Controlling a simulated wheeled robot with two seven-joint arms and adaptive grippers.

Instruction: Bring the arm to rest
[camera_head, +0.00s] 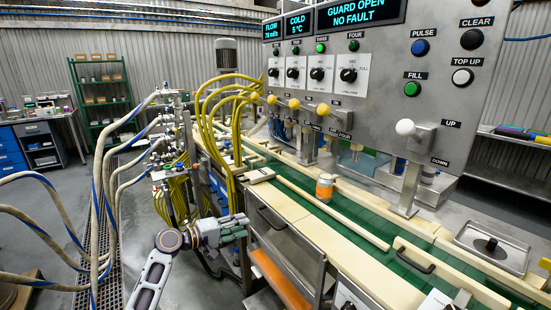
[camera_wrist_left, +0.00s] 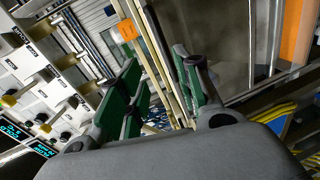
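My left arm comes in low in the head view, left of the seamer line's front. Its gripper (camera_head: 238,228) is beside the steel front panel (camera_head: 285,240) below the conveyor. In the left wrist view, the two green-padded fingers of this gripper (camera_wrist_left: 156,62) stand apart with nothing held between them. The fingertips look clear of the panel, though the exact gap is hard to tell. My right gripper is in neither view.
An orange-and-white can (camera_head: 325,188) stands on the green conveyor (camera_head: 350,205). The control panel (camera_head: 400,85) with knobs and levers rises behind. Yellow hoses (camera_head: 205,125) and pale striped hoses (camera_head: 95,200) crowd the left side. A steel tray (camera_head: 490,245) is at right.

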